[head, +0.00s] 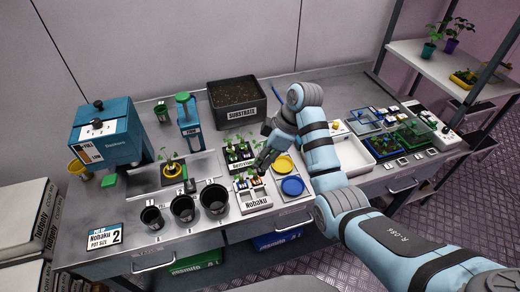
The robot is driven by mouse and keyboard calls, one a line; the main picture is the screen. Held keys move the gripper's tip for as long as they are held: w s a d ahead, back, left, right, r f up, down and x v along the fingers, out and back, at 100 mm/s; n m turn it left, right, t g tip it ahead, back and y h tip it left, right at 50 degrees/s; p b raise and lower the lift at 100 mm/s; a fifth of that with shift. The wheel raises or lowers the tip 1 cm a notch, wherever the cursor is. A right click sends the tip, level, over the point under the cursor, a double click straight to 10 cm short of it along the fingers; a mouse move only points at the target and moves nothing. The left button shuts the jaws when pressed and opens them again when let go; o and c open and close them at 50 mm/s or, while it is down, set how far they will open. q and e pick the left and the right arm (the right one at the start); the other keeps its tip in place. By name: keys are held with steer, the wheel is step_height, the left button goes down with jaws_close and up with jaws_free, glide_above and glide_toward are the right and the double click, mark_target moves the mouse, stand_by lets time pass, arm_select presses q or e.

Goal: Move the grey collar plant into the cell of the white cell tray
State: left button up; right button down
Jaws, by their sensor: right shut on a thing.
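The white cell tray (253,206), with a "Nobaku" label on its front, stands on the bench in front of the black seedling tray. A few small plugs or plants show in its cells. My right gripper (257,171) points down and left at the back of the white tray, between it and the black tray. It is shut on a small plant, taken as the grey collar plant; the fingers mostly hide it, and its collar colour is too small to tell. I cannot tell whether the plant touches the tray. My left gripper is not in view.
The black seedling tray (239,166) stands just behind. Three black pots (183,208) stand left. Yellow (284,165) and blue (292,186) dishes lie close on the right. A black substrate bin (237,98) is at the back, and a white tray (352,156) lies beyond my right arm.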

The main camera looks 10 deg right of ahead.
step_height(320, 180, down, 5)
steer(key=shift+w+a+f, duration=0.1)
steer(key=shift+w+f, duration=0.05)
steer(key=shift+f, duration=0.05)
steer(key=shift+f+b, duration=1.7)
steer(key=shift+f, duration=1.6)
steer(key=c, duration=1.6)
jaws_free()
steer(key=shift+r+p, duration=1.65)
steer(key=shift+r, duration=2.9)
